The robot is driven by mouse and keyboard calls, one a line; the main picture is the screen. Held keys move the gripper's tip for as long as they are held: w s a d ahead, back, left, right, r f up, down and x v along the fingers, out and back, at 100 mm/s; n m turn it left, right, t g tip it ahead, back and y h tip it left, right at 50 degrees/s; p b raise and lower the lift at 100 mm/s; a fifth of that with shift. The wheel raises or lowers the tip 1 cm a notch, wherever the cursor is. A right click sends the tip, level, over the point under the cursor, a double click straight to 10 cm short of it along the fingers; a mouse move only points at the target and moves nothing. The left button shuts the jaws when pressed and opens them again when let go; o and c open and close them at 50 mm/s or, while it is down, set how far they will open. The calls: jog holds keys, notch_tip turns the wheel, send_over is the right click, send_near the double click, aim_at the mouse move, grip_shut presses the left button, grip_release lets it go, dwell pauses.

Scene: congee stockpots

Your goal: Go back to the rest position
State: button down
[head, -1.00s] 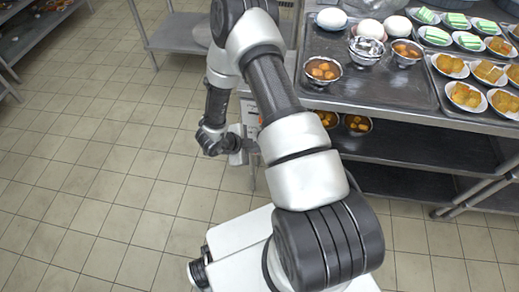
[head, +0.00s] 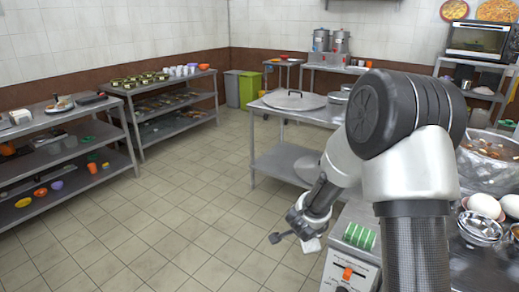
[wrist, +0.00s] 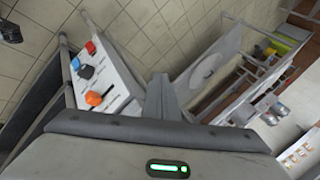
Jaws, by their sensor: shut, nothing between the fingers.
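The task names no object. My gripper (wrist: 160,95) shows in the wrist view with its fingers together and nothing between them. In the head view, my arm's end hangs low in front of me, left of the large dark elbow joint. It is over the gap beside a white control box (head: 350,275) with an orange switch. The control box also shows in the wrist view (wrist: 105,80), left of the fingers, with several coloured knobs. I cannot tell how far the fingers are from it.
At right, a counter carries a large steel pot (head: 490,160), white eggs (head: 484,206) and metal bowls (head: 480,228). A steel table with a round lid (head: 294,100) stands ahead. Shelf racks (head: 165,100) line the left. The tiled floor (head: 190,215) between is clear.

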jog(key=s+a+r+n+y, duration=0.2)
jog(key=s+a+r+n, duration=0.15)
jog(key=r, duration=0.55)
jog(key=s+a+r+n+y, duration=0.25)
jog(key=s+r+n, duration=0.2)
jog(key=r, duration=0.55)
jog(key=s+d+r+n+g+h, duration=0.1)
jog(key=s+d+r+n, duration=0.15)
jog(key=s, duration=0.45)
jog(key=s+d+r+n+h, duration=0.1)
jog(key=s+r+n, duration=0.15)
jog(key=s, duration=0.55)
jog(key=s+d+r+n+g, duration=0.1)
jog(key=s+d+r+n, duration=0.15)
jog(key=s, duration=0.45)
notch_tip(320, 180, up, 17)
jog(key=p, duration=1.7)
jog(key=shift+a+n, duration=0.45)
jog(key=shift+s+r, duration=0.1)
